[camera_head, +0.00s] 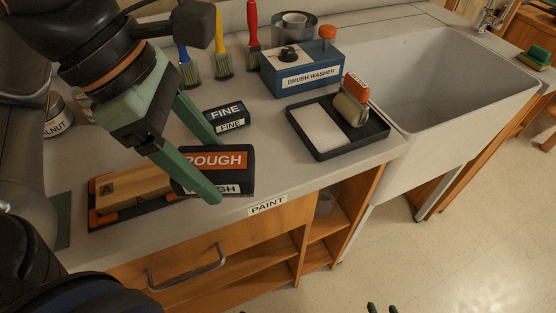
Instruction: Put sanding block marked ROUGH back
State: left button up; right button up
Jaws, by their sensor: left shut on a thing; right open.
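The sanding block marked ROUGH (236,160) is dark with an orange label on top and a white label on its front side. My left gripper (213,169) is shut on it, with one green finger behind it and one in front. The block is near the counter's front edge; I cannot tell whether it touches the counter. A similar dark block marked FINE (225,116) with a blue-grey top lies just behind it on the counter. My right gripper (382,308) shows only as two parted green tips at the bottom edge, open and away from the counter.
A wooden block marked A (125,186) lies in a dark tray left of the held block. A black paint tray (340,147) with a roller, a blue brush washer box (300,75), upright brushes (222,58) and a sink (440,80) are further right and back.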

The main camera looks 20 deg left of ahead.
pick_arm(q)
jog(key=shift+d+f, duration=0.15)
jog(key=shift+w, duration=0.15)
jog(key=w+a+f+p, duration=0.1)
jog(key=w+f, duration=0.1)
jog(key=w, duration=0.1)
jog(key=w+a+f+p, duration=0.1)
jog(key=w+a+f, duration=0.1)
jog(key=w+f, duration=0.1)
jog(key=w+a+f+p, duration=0.1)
jog(key=w+f, duration=0.2)
jog(key=w, duration=0.2)
jog(key=shift+w+a+f, duration=0.1)
jog(key=shift+a+f, duration=0.1)
jog(key=shift+a, duration=0.1)
jog(key=shift+w+a+f, duration=0.15)
jog(key=shift+w+f, duration=0.4)
jog(key=shift+f, duration=0.1)
notch_tip(320, 180, down, 3)
jog(key=shift+w+a+r, duration=0.1)
jog(key=shift+r, duration=0.1)
jog(key=shift+f, duration=0.4)
pick_arm(e)
jog(key=shift+w+d+r, duration=0.15)
jog(key=shift+w+r, duration=0.05)
jog(key=shift+r, duration=0.4)
jog(key=shift+w+d+r, duration=0.1)
jog(key=shift+w+r, duration=0.05)
jog(key=shift+r, duration=0.45)
